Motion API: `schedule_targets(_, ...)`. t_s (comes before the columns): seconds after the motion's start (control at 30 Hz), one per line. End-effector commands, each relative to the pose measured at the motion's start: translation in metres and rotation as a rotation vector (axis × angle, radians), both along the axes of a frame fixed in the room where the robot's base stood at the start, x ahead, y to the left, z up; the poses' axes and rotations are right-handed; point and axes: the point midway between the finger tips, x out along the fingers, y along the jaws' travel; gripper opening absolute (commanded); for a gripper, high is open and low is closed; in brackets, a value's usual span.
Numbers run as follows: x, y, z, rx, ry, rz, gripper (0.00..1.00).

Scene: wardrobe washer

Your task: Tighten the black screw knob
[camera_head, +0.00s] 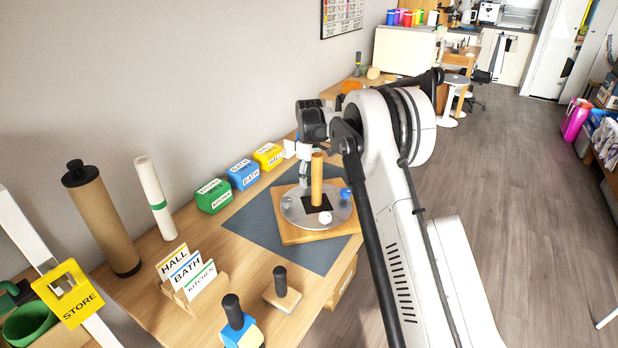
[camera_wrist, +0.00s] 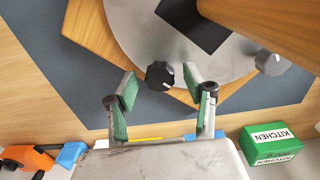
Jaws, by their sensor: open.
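The black screw knob (camera_wrist: 160,75), with a white mark on its top, sits at the near edge of the grey metal disc (camera_wrist: 135,32) in the wrist view. My gripper (camera_wrist: 160,86) is open, with its green-padded fingers on either side of the knob. A gap shows between the knob and each pad; I cannot tell how far the tips are above it. In the head view my gripper (camera_head: 304,178) is over the left of the disc (camera_head: 338,211), and the black knob cannot be made out.
A wooden post (camera_head: 317,180) rises from the disc's dark square. Blue (camera_head: 346,193) and white (camera_head: 326,217) knobs are at its right and front. A green KITCHEN box (camera_wrist: 270,145) is near my gripper. An orange-and-black tool (camera_wrist: 28,158) lies at lower left.

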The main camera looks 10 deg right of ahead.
Motion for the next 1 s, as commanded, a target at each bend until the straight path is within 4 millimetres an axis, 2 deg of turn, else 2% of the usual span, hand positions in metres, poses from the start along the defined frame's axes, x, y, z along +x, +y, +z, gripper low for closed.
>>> schedule_targets(0.17,0.000,0.000,0.013,0.000,0.000,0.000,0.47)
schedule_targets(0.5,0.000,0.000,0.077,0.000,0.000,0.000,0.47)
schedule_targets(0.7,0.000,0.000,0.107,0.000,0.000,0.000,0.47)
schedule_targets(1.0,0.000,0.000,0.120,0.000,0.000,0.000,0.47)
